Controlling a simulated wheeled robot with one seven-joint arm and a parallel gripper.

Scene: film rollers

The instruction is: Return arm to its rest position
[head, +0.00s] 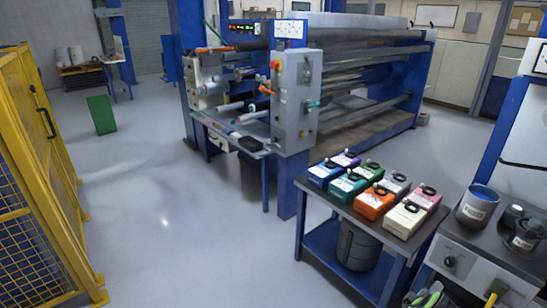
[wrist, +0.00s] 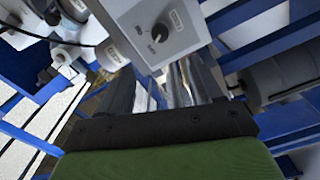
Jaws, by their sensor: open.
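My gripper (wrist: 163,78) is in the wrist view, its two dark fingers spread apart with a green part of it below them. It is open. Past the fingers is a light grey control box (wrist: 190,15) with a black knob. Shiny metal surfaces show in the gap between the fingers. I cannot tell what they belong to, and I see nothing clearly gripped. My gripper cannot be made out with certainty in the head view.
A blue-framed cart (head: 335,208) carries several coloured boxes. Right of it stands a bench (head: 480,262) with a knob and cups. The roller machine (head: 370,75) fills the middle back. A yellow fence (head: 35,150) is at left. Floor between (head: 165,210) is clear.

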